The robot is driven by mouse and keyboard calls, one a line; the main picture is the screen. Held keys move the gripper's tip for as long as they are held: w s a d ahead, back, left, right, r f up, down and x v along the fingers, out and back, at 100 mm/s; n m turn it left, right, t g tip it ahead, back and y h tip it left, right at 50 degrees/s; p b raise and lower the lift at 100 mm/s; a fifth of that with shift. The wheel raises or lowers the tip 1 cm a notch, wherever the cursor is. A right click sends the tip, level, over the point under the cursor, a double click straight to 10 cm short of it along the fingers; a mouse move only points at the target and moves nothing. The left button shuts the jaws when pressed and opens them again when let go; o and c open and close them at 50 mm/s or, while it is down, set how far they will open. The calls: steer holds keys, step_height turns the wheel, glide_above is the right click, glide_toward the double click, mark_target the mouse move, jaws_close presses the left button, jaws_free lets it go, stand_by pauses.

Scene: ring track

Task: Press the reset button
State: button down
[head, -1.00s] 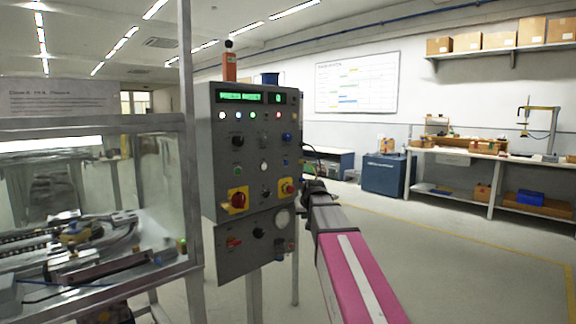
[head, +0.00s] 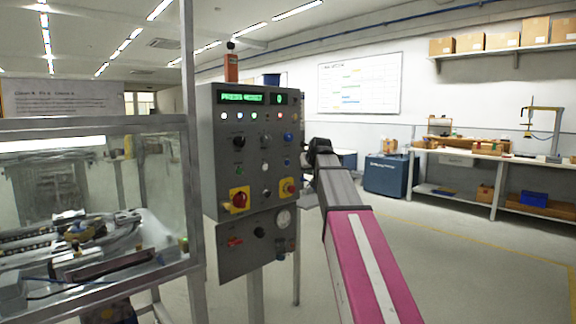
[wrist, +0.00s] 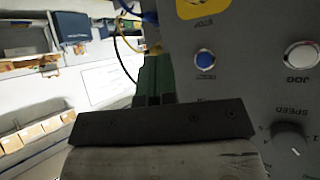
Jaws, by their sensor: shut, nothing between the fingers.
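The control panel (head: 250,150) is a grey box with green displays, lamps, knobs and buttons. A blue button (head: 288,137) sits near its upper right edge. My gripper (head: 309,160) is beside the panel's right edge, a little below the blue button's height in the picture. In the wrist view its dark green fingers (wrist: 155,62) are together and empty, left of the blue button. Nothing visibly touches the button.
A white JOG button (wrist: 302,54) and a SPEED knob (wrist: 292,140) are near the blue button. Red stop knobs on yellow plates (head: 238,200) are lower on the panel. A glass-walled cell (head: 95,122) stands left. The floor at right is clear before a workbench (head: 470,158).

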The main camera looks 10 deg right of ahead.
mark_target(287, 163)
steer(key=shift+w+a, duration=0.1)
steer(key=shift+w+a, duration=0.85)
steer(key=shift+w, duration=0.3)
steer(key=shift+w+a, duration=0.8)
steer(key=shift+w, duration=0.35)
steer(key=shift+w+a, duration=0.85)
steer(key=shift+w, duration=0.3)
steer(key=shift+w+a, duration=0.1)
steer(key=shift+w, duration=0.05)
steer(key=shift+w+a, duration=0.15)
steer(key=shift+w, duration=0.1)
steer(key=shift+w+a, duration=0.25)
steer(key=shift+w, duration=0.05)
stand_by(0.3)
steer(key=shift+s+d, duration=0.1)
steer(key=shift+s, duration=0.05)
stand_by(0.3)
steer(key=shift+s+d, duration=0.35)
steer(key=shift+s, duration=0.2)
